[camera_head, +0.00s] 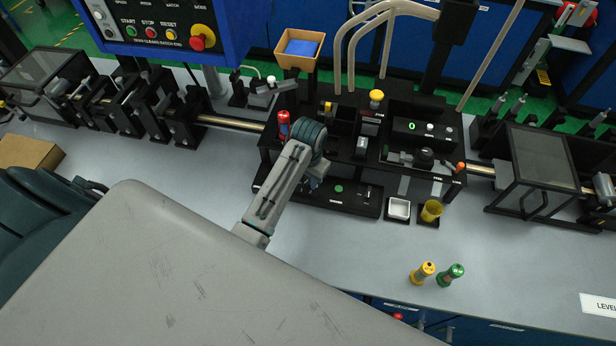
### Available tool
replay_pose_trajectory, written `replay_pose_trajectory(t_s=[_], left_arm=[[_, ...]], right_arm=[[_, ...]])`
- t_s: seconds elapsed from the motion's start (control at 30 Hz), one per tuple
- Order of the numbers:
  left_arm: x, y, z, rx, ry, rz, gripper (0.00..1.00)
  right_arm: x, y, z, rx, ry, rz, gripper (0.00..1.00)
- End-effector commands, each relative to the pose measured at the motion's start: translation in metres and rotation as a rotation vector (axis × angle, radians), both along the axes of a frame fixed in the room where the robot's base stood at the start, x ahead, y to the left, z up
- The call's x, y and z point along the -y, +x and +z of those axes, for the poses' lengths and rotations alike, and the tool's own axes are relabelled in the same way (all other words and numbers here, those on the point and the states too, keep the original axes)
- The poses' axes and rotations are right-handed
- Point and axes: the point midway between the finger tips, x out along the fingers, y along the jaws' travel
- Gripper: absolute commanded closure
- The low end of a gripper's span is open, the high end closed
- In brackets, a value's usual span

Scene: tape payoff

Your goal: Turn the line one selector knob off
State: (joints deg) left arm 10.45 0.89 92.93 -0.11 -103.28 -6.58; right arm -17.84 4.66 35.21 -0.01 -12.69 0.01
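No label reading line one is legible, so I cannot tell for sure which part is the selector knob. The low black front panel (352,203) of the middle station carries a green button (339,188) and a small upright lever or switch (367,191). My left arm reaches over this panel from the left. My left gripper (314,184) points down at the panel, just left of the green button. It is mostly hidden behind my own wrist, and its fingers are too small to read. Whatever lies under it is hidden. My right gripper is not in view.
A blue control box (160,30) with a red-and-yellow emergency stop (203,37) hangs at upper left. A red cylinder (284,125) stands close beside my wrist.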

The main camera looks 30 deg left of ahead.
Motion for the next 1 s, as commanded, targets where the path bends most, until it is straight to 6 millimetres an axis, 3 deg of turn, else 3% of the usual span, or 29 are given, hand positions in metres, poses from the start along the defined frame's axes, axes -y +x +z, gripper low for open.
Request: replay_pose_trajectory(t_s=[0.07, 0.27, 0.47, 1.0], left_arm=[[0.000, 0.000, 0.000, 0.001, -0.001, 0.000, 0.94], [0.000, 0.000, 0.000, 0.001, -0.001, -0.009, 0.94], [0.000, 0.000, 0.000, 0.001, -0.001, -0.068, 0.94], [0.000, 0.001, 0.000, 0.002, 0.000, -0.517, 0.94]], right_arm=[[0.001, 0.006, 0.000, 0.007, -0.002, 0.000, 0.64], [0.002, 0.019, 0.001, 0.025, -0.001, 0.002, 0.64], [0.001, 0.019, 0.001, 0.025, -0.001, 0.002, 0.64], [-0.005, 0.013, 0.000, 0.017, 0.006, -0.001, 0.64]])
